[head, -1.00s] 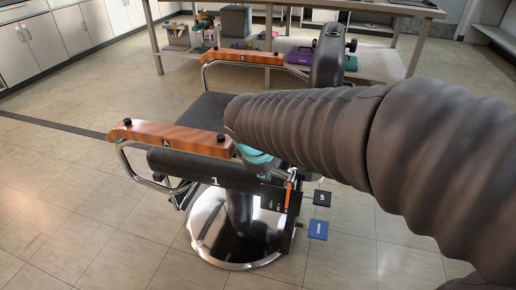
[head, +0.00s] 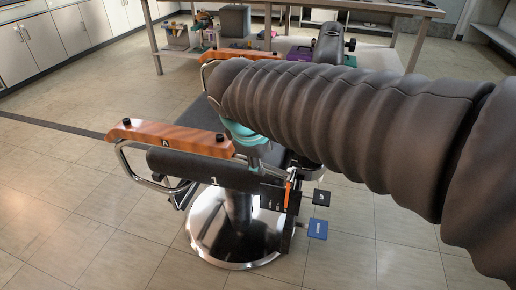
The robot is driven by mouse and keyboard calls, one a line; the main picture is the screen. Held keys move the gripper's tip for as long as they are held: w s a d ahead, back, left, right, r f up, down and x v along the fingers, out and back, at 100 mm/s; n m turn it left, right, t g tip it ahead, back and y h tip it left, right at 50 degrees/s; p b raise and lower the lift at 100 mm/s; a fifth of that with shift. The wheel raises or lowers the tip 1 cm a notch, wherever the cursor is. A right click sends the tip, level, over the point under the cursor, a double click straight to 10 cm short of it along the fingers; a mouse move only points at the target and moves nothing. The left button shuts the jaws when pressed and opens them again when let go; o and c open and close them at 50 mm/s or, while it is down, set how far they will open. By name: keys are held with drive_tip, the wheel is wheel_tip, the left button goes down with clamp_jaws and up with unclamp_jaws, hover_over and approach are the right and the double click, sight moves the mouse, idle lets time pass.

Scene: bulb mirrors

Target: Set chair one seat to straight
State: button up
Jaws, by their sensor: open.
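Chair one (head: 185,165) stands in the middle on a round chrome base, with a white "1" on its dark front edge. Its wooden armrest A (head: 170,137) is near and armrest B (head: 238,54) is far. The dark backrest (head: 328,42) shows above my arm; its lower part is hidden. A small orange lever (head: 288,195) sits at the seat's right side beside a dark plate with small white marks, too small to read. My gripper (head: 257,162) hangs below a teal wrist part, just right of armrest A's end. It is mostly hidden; whether it touches the chair is unclear.
A black pedal (head: 321,198) and a blue pedal (head: 317,229) stick out right of the base. A metal workbench (head: 378,66) with tools and cases stands behind. White cabinets line the back left. The tiled floor at left and front is clear.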

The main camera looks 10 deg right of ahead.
drive_tip(key=v, duration=0.4)
drive_tip(key=shift+s+r, duration=0.15)
drive_tip(key=shift+r, duration=0.1)
drive_tip(key=s+f+m+y, duration=0.2)
drive_tip(key=s+f+m, duration=0.1)
drive_tip(key=f+m, duration=0.2)
drive_tip(key=s+d+f+m+t, duration=0.1)
drive_tip(key=s+d+f+m, duration=0.1)
drive_tip(key=s+d+m, duration=0.4)
drive_tip(key=shift+s+d+f+m+y+p, duration=0.3)
drive_tip(key=shift+d+m, duration=0.2)
drive_tip(key=shift+d, duration=0.3)
idle(0.4)
